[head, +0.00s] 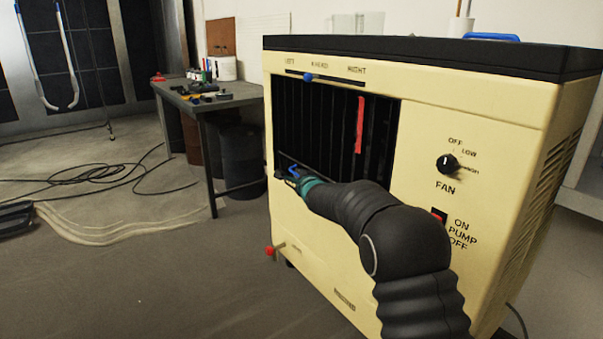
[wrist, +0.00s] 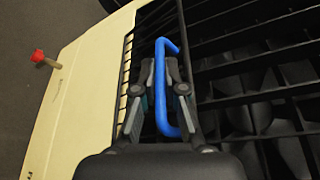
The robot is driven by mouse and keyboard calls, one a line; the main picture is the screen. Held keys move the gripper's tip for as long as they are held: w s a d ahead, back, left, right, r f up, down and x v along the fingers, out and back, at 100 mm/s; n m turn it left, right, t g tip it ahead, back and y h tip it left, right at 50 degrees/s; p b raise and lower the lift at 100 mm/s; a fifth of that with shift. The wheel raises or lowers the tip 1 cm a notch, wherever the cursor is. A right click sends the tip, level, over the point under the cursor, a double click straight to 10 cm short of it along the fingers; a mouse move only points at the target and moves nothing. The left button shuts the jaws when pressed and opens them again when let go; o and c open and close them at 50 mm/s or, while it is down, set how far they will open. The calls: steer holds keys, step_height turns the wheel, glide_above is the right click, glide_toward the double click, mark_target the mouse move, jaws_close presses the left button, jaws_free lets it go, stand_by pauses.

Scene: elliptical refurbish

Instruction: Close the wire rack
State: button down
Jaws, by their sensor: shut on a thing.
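The wire rack is a black grid in the front opening of a cream cooler; its bars show in the wrist view (wrist: 262,62) and the dark opening shows in the head view (head: 325,120). A bent blue handle (wrist: 160,90) lies along the rack's left part in the wrist view. My gripper (wrist: 162,78) is shut on this handle, one finger on each side. In the head view my gripper (head: 299,183) is at the lower left of the opening, with a bit of the blue handle (head: 293,170) showing. My arm hides the opening's lower right. I cannot tell how far the rack stands open.
The cooler (head: 420,110) has a fan knob (head: 447,163), a pump switch (head: 439,215) and a red-tipped tap (head: 270,251) sticking out low. A workbench (head: 215,103) with tools stands behind left.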

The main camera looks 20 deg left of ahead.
steer(key=shift+w+d+r+p, duration=0.35)
steer(key=shift+w+p, duration=0.2)
steer(key=shift+p, duration=0.4)
steer(key=shift+w+d+r+p, duration=0.2)
steer(key=shift+w+d+p, duration=0.3)
steer(key=shift+p, duration=0.45)
steer(key=c, duration=1.5)
jaws_free()
steer(key=shift+w, duration=0.1)
steer(key=v, duration=1.2)
steer(key=shift+w+n, duration=0.1)
steer(key=shift+n, duration=0.2)
